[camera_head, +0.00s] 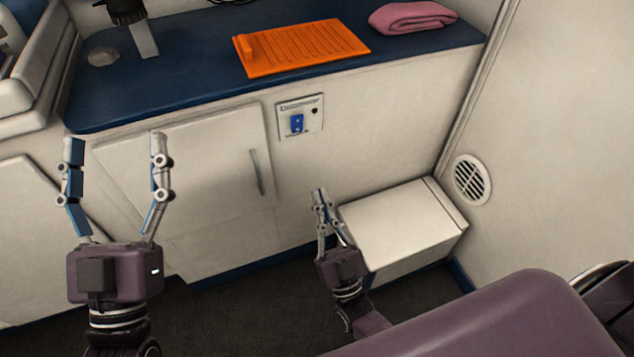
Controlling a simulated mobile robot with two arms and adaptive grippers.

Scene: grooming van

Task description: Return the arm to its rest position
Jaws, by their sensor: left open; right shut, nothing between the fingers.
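My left gripper (115,150) is at the left of the head view, pointing up the picture, with its two fingers spread wide and nothing between them. It shows in front of the white cabinet door, below the blue counter's front edge. My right gripper (319,194) is lower and near the middle, its fingertips together and empty. It shows beside the left edge of the white box on the floor; whether it touches the box I cannot tell.
The blue counter (195,82) carries an orange ridged board (305,50) and a folded pink towel (411,18). A cabinet door (190,180) with a handle and a panel with a blue switch (297,123) are below. A white box (402,225) stands by the wall vent (471,180). Dark floor (235,310) is clear.

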